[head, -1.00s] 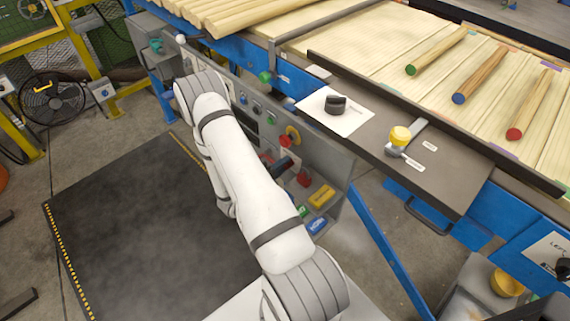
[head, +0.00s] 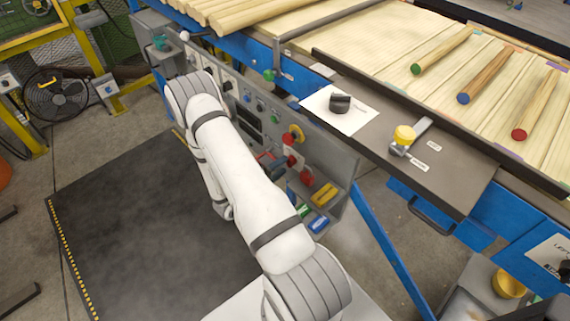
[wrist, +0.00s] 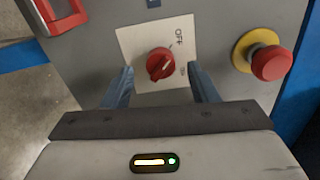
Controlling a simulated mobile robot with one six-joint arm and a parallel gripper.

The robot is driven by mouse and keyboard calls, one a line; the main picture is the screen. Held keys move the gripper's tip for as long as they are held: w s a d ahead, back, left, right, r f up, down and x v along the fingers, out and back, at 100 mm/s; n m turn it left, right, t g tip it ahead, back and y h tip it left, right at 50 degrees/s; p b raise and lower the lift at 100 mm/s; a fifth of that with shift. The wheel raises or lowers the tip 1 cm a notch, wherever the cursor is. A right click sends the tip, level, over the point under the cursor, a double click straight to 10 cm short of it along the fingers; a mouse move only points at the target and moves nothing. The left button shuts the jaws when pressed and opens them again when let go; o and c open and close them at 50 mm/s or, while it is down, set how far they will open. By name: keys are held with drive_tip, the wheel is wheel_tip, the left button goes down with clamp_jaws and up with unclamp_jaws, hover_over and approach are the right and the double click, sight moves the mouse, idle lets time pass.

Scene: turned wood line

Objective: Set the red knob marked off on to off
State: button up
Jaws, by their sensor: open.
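The red knob (wrist: 160,65) sits on a white plate (wrist: 132,46) on the grey panel in the wrist view. The plate reads OFF at its upper right, with a smaller, hard-to-read mark lower right. The knob's ridge slants toward the upper right; I cannot tell exactly which mark it points at. My gripper (wrist: 160,74) is open, its two blue-grey fingers on either side of the knob, with visible gaps. Contact is not visible. In the head view the knob (head: 290,161) shows small beside my arm, which hides much of the gripper.
A red emergency button on a yellow collar (wrist: 271,62) stands out close to the right finger. A red handle (wrist: 62,15) is at the upper left. In the head view, a yellow knob (head: 404,135) and a black knob (head: 340,104) sit on the conveyor edge above.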

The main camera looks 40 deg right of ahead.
drive_tip(key=a, duration=0.5)
drive_tip(key=shift+s+a, duration=0.2)
drive_tip(key=s+a+r+m+g+y+p, duration=0.2)
drive_tip(key=s+r+m+g+y, duration=0.2)
drive_tip(key=r+m, duration=0.6)
drive_tip(key=s+a+r+m+g+y+p, duration=0.1)
drive_tip(key=s+a+r+m+g+y, duration=0.2)
drive_tip(key=r+m, duration=0.7)
drive_tip(key=s+a+r+m+t+y+p, duration=0.2)
drive_tip(key=s+a+r+m+t+y, duration=0.1)
drive_tip(key=r+m, duration=0.5)
drive_tip(key=s+a+r+m+t+y+p, duration=0.1)
drive_tip(key=s+a+r+m+t+y, duration=0.2)
drive_tip(key=a+r+m+t+y, duration=0.2)
drive_tip(key=a+r+m+y, duration=0.2)
drive_tip(key=a+r+y, duration=0.1)
drive_tip(key=a+r, duration=0.1)
drive_tip(key=shift+a+m+p, duration=0.4)
drive_tip(key=shift+s, duration=0.1)
drive_tip(key=shift+c, duration=0.5)
